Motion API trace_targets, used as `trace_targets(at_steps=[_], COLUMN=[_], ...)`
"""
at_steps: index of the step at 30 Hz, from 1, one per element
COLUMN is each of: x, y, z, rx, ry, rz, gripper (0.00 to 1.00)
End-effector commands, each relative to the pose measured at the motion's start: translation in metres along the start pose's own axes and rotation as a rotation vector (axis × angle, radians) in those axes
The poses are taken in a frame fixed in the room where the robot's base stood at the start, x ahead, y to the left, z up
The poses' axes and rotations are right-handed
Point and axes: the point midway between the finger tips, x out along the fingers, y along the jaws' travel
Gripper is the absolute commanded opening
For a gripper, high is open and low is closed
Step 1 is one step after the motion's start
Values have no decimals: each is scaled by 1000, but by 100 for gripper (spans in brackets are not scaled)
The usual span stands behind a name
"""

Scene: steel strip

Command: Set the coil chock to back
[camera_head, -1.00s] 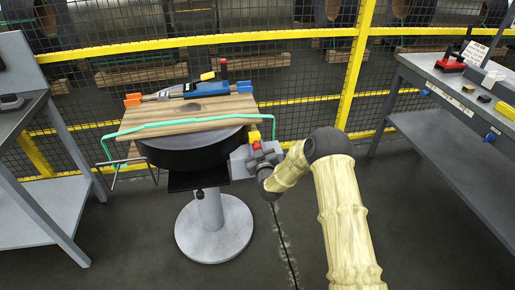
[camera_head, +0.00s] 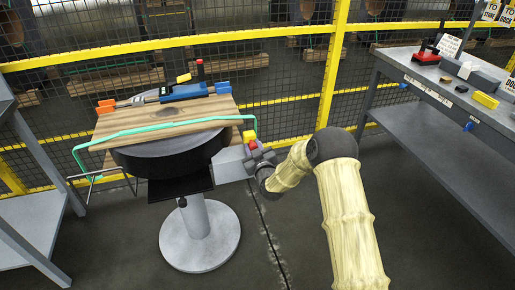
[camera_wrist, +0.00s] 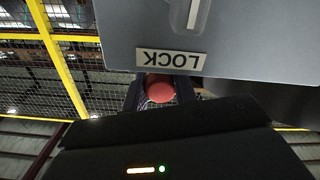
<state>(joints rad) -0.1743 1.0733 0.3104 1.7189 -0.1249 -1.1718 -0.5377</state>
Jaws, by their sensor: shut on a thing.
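A grey box (camera_head: 230,164) is fixed at the right side of a round dark turntable (camera_head: 168,158) on a pedestal. My gripper (camera_head: 257,154) is at the right of this box, shut on a red knob. The red knob (camera_wrist: 160,88) shows between my fingers in the wrist view. Just beyond it, a grey panel (camera_wrist: 250,40) carries a label (camera_wrist: 170,60) reading LOCK, upside down, and a slot with a light bar. No part is marked as the coil chock, and the knob's setting cannot be read.
A wooden board (camera_head: 165,120) with a blue tool (camera_head: 184,92) lies on the turntable, with a green strap (camera_head: 165,130) along it. A workbench (camera_head: 440,100) stands right, another at the left edge. A yellow-framed mesh fence (camera_head: 330,80) runs behind.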

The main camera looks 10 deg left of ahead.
Motion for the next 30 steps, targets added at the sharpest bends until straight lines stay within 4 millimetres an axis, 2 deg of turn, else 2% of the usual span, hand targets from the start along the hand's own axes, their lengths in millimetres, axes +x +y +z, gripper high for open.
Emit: trace_targets(at_steps=[6, 7, 9, 10, 22, 26, 30], x=[0, 0, 0, 0, -5, -16, -36], y=[6, 6, 6, 6, 4, 3, 3], z=[2, 2, 2, 2, 2, 1, 2], rx=[-3, -4, -3, -3, -2, -2, -2], ry=[-3, -3, -3, -3, -3, -4, -5], rz=[9, 10, 9, 9, 5, 5, 5], gripper=[0, 34, 47, 50, 50, 50, 50])
